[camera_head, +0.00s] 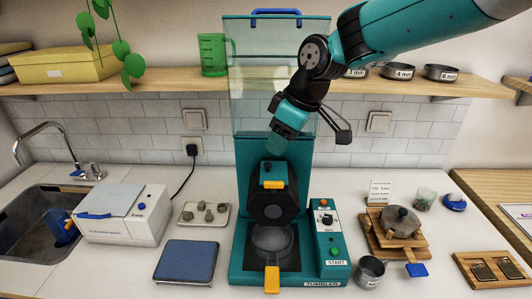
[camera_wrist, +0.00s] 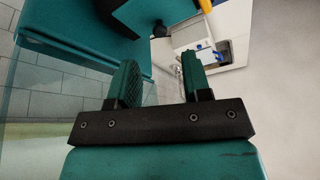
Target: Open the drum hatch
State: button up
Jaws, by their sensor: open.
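The teal tumbler machine (camera_head: 243,255) stands mid-counter, with a dark faceted drum (camera_head: 272,212) inside its frame. A teal hatch (camera_head: 273,169) with a yellow tab (camera_head: 273,184) sits on the drum's upper front and looks closed. My gripper (camera_head: 276,146) is above the drum, pointing down, apart from the hatch. In the wrist view, its two teal fingers (camera_wrist: 160,65) are spread with nothing between them. A yellow part (camera_wrist: 206,5) shows at that view's top edge; I cannot tell if it is the hatch tab.
A clear guard (camera_head: 262,85) with a blue handle (camera_head: 276,12) rises behind the drum. A pan with a yellow handle (camera_head: 272,279) sits below it. The control box (camera_head: 329,240) is at its right. A shelf (camera_head: 180,85) runs behind my arm. A blue-topped scale (camera_head: 187,261) lies left.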

aim_at(269, 164)
jog(key=p+x, duration=0.1)
jog(key=x, duration=0.5)
